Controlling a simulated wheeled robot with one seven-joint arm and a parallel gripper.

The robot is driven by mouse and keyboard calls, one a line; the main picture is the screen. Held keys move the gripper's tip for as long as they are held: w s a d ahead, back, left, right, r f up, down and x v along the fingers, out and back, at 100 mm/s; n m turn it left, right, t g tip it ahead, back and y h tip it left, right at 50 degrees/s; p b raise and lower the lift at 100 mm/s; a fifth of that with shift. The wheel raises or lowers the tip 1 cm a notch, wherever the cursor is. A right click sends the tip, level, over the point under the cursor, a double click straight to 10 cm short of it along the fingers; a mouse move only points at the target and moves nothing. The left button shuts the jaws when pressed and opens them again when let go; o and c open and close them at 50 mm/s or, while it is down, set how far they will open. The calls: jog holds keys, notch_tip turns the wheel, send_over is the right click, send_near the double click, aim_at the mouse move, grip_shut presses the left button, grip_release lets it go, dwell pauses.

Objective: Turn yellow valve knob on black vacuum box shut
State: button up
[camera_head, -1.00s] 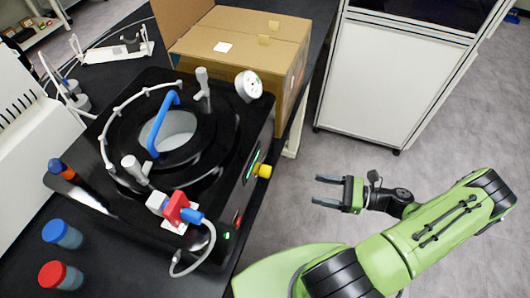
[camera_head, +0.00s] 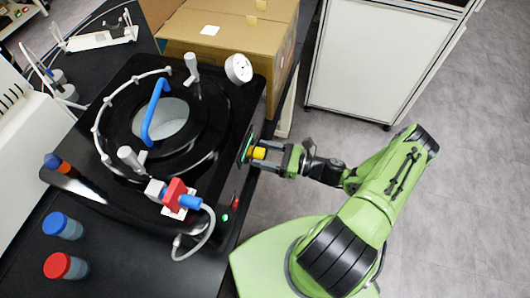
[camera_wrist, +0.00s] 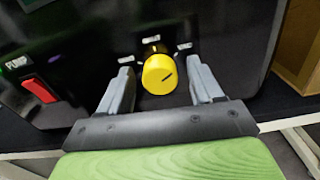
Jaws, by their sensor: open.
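The black vacuum box (camera_head: 75,165) stands on the dark bench, with a round chamber and a blue handle on top. The yellow valve knob (camera_head: 259,153) sticks out of its right side. My gripper (camera_head: 274,157) is open at the knob. In the wrist view its fingers (camera_wrist: 160,88) stand on either side of the knob, with gaps on both sides.
A red PUMP switch (camera_wrist: 40,90) is on the same panel, left of the knob. A cardboard box (camera_head: 235,40) stands behind the vacuum box. A white cabinet (camera_head: 370,60) is at the back right. Blue-capped (camera_head: 62,225) and red-capped (camera_head: 66,266) jars stand at the left.

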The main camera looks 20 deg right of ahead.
jog(key=c, duration=1.1)
jog(key=shift+o, duration=0.2)
jog(key=shift+n, duration=0.3)
jog(key=n+b, duration=0.3)
jog(key=n, duration=0.8)
jog(key=shift+s+a+f, duration=0.1)
jog(key=o, duration=1.1)
jog(key=shift+c, duration=0.2)
